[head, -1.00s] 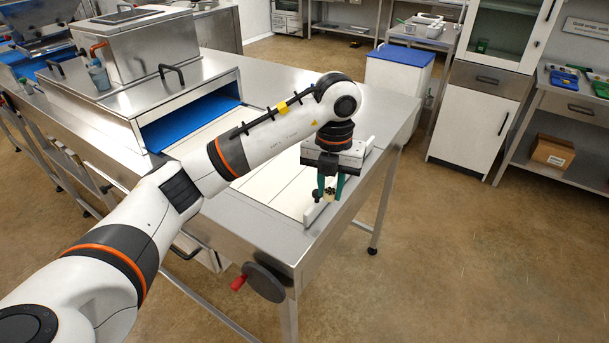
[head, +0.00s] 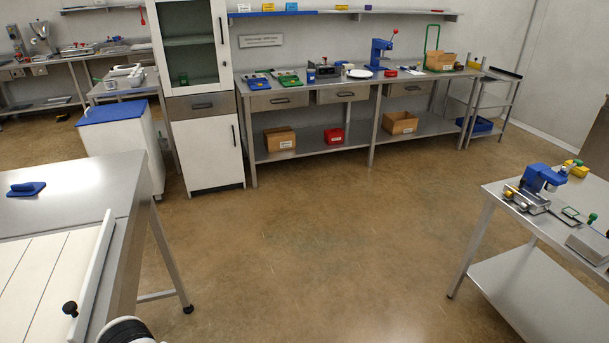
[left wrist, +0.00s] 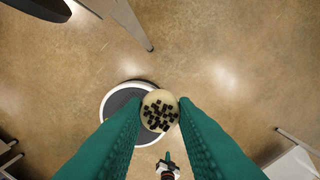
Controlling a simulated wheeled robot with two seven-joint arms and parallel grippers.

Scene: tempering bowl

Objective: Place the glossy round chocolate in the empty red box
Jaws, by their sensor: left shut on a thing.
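My left gripper (left wrist: 160,103) shows in the left wrist view with its green fingers shut on a round cream-coloured piece (left wrist: 159,111). The piece has dark cube-shaped bits on top; I cannot tell whether it is glossy. It is held above the brown floor. In the head view the left gripper is out of sight. A red box (head: 334,136) sits on the lower shelf of the back bench, and a smaller red thing (head: 390,72) lies on the bench top. I cannot see whether either is empty. My right gripper is not in view.
A steel table (head: 100,180) with a white-panelled surface stands at the left. A blue-lidded white bin (head: 125,140), a cabinet (head: 205,140) and the back bench (head: 365,90) line the far side. Another steel table (head: 510,205) stands at the right. The floor (head: 300,240) between is clear.

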